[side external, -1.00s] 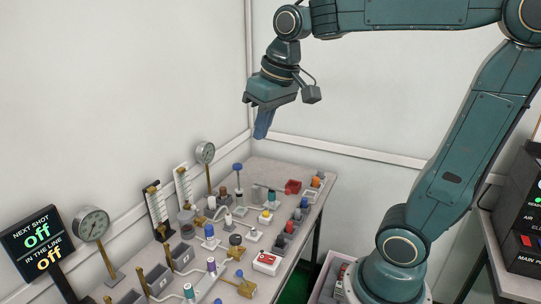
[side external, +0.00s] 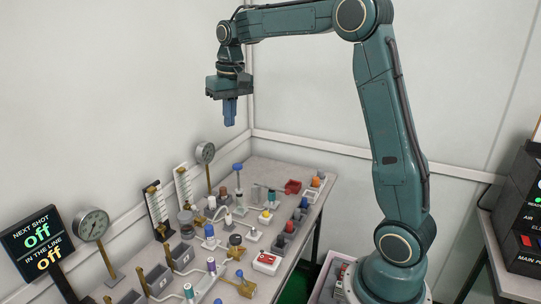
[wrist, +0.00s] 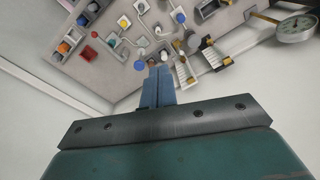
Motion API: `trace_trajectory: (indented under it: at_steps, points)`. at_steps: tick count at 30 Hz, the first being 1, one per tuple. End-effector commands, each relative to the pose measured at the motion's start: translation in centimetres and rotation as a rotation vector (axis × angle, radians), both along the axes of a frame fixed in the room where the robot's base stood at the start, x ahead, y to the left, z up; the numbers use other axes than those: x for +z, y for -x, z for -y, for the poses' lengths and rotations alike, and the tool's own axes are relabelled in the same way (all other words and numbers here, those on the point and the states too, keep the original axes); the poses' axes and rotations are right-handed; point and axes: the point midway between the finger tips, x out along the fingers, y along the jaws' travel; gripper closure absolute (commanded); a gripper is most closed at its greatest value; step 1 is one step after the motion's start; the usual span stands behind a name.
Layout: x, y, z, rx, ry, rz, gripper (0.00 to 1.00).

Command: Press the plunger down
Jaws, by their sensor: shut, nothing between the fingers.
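My gripper (side external: 230,122) points straight down with its blue fingers together and nothing between them. It hangs in the air, well above the far part of the bench. A blue-topped knob on a tall thin stem (side external: 238,168) stands upright below it and looks like a plunger; I cannot be sure it is the one meant. In the wrist view the closed fingertips (wrist: 158,72) show near a round blue knob top (wrist: 139,65), apart from it in height. Other blue-topped fittings also stand on the bench, such as one nearer the front (side external: 209,231).
The grey bench (side external: 275,172) is crowded with small fittings, tubes and coloured knobs. A display (side external: 38,243) reads off twice. Air above the bench is clear.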

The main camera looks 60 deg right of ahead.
Motion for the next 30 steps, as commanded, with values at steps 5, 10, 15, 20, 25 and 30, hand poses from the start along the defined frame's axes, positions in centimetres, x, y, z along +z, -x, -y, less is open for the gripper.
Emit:
trace_trajectory:
  at_steps: [5,10,15,20,25,30]
  points:
    - [-1.9,-2.1,2.5,-0.043,-0.014,-0.040,1.00]
    - [-3.9,-3.8,4.8,-0.081,-0.026,-0.075,1.00]
    - [-6.2,-5.2,7.1,-0.120,-0.040,-0.110,1.00]
    - [-8.4,-6.2,9.2,-0.152,-0.053,-0.142,1.00]
    - [-10.3,-6.8,10.8,-0.179,-0.063,-0.167,1.00]
    - [-11.2,-7.0,11.7,-0.193,-0.067,-0.177,1.00]
